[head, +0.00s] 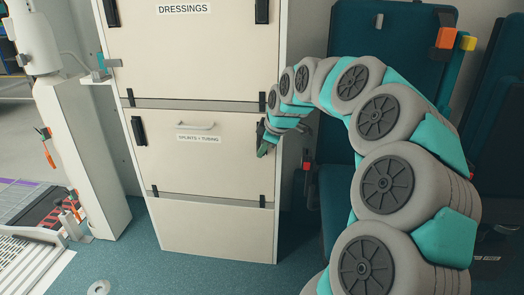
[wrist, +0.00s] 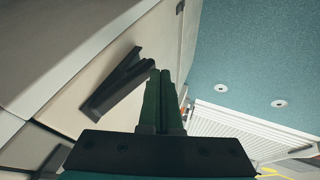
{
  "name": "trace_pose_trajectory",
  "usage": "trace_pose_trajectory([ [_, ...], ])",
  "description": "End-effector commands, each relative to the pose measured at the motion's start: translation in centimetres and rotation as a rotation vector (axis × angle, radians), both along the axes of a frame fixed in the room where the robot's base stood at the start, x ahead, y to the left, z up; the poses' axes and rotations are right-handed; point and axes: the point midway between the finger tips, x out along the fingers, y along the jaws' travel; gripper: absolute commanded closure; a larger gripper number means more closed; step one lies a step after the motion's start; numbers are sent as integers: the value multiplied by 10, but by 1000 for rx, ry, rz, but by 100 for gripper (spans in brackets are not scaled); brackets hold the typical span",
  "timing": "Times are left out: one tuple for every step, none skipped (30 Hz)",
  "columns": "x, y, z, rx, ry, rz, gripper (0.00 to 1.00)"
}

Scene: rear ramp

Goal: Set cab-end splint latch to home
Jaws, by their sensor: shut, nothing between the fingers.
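The splints and tubing door (head: 200,155) is a cream panel with a grey handle, below the dressings panel. Its left black latch (head: 138,130) stands upright at the door's left edge. A black latch beside my gripper (wrist: 118,82) shows in the wrist view as two bars spread in a narrow V. In the head view, my gripper (head: 264,149) is at the door's right edge and largely covers the latch area there. My gripper (wrist: 165,75) is shut and empty, its green fingertips close to the latch's right end; I cannot tell whether they touch.
The dressings panel (head: 190,50) is above, with more black latches. A teal seat (head: 335,200) stands close to the cabinet's right side, behind my arm. A white post (head: 85,150) stands to the left. The teal floor in front is largely clear.

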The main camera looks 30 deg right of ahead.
Motion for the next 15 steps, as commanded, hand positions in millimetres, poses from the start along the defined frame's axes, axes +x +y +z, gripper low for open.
trace_pose_trajectory([
  [0, 0, 0, 0, 0, 0, 100],
  [0, 0, 0, 0, 0, 0, 100],
  [0, 0, 0, 0, 0, 0, 100],
  [0, 0, 0, 0, 0, 0, 100],
  [0, 0, 1, -1, -1, 0, 100],
  [0, 0, 1, -1, -1, 0, 100],
  [0, 0, 0, -1, -1, 0, 100],
  [0, 0, 0, -2, -4, 0, 100],
  [0, 0, -1, -7, -9, 0, 100],
  [0, -1, -2, -12, -16, -1, 100],
  [-1, -1, -3, -18, -25, -1, 100],
  [-1, -1, -5, -30, -40, -1, 100],
  [-1, -1, -7, -40, -57, 0, 100],
  [0, -1, -8, -51, -75, 0, 100],
  [-1, 0, -11, -68, -95, 1, 100],
])
